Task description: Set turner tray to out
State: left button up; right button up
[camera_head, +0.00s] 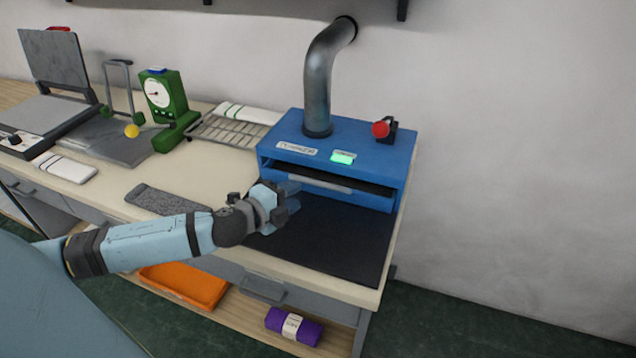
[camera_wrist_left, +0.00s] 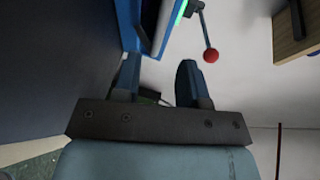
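The blue turner (camera_head: 365,148) stands at the right end of the bench, with a pipe on top and a green lit display. Its front slot is dark, and a pale grey bar (camera_head: 318,182), which looks like the tray's handle, lies across it. I cannot tell how far out the tray is. My left gripper (camera_head: 291,197) is just in front of the slot, near the bar's left end. In the left wrist view its two fingers (camera_wrist_left: 158,75) are apart with nothing clearly held, and the turner (camera_wrist_left: 130,25) is ahead. My right gripper is in neither view.
A dark mat (camera_head: 330,240) lies in front of the turner. A red-knobbed lever (camera_head: 381,129) is on its top right. A green dial gauge (camera_head: 165,95), a wire rack (camera_head: 225,130) and a grey pad (camera_head: 165,199) are to the left. An orange tray (camera_head: 185,285) sits below.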

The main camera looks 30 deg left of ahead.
aim_at(315, 184)
pick_arm(q)
jog(key=x, duration=0.8)
jog(key=shift+w+d+f, duration=0.1)
jog(key=shift+w, duration=0.25)
jog(key=shift+c, duration=0.5)
grip_shut()
